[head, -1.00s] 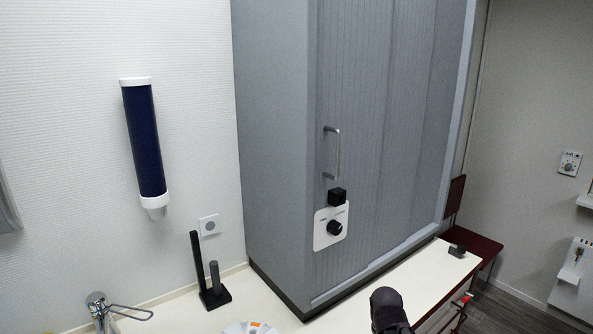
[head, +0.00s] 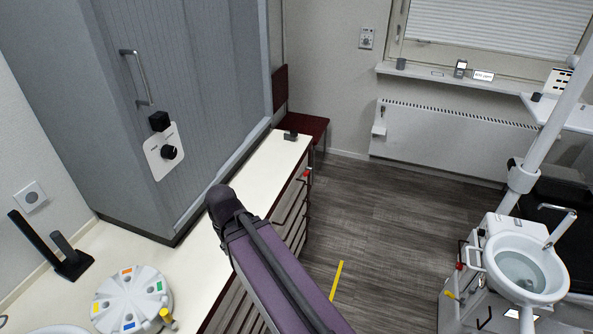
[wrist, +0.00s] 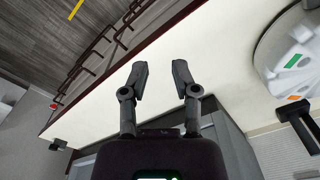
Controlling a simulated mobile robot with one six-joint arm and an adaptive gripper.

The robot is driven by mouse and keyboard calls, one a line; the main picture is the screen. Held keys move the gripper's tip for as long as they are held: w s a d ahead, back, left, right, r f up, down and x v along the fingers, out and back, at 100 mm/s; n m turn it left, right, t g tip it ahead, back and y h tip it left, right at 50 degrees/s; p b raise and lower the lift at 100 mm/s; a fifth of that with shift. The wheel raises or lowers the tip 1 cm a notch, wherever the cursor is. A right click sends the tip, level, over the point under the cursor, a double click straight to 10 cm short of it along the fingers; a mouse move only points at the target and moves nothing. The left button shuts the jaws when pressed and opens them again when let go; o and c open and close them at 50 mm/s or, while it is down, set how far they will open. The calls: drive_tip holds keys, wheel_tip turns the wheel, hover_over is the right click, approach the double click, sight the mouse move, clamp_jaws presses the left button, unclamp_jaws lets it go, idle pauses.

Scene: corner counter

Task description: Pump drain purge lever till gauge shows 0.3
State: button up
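My gripper (wrist: 160,78) shows in the wrist view with its two dark fingers apart and nothing between them, over the white counter. In the head view my purple arm crosses the lower middle; the fingers do not show there. I cannot pick out a labelled drain purge lever or a readable gauge. A black stand with a slanted bar and grey post (head: 64,255) is on the counter at left. A small black device (head: 290,135) sits at the counter's far end. Red-tipped fittings show on the counter front (head: 307,172) and beside the basin (head: 459,266).
A white carousel with coloured labels (head: 132,297) stands on the counter (head: 262,172), also at right in the wrist view (wrist: 292,58). A tall grey cabinet (head: 180,95) rises behind. A basin unit (head: 520,262) stands at right. Open floor (head: 375,215) lies between.

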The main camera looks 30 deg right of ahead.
clamp_jaws()
drive_tip(key=shift+f, duration=0.1)
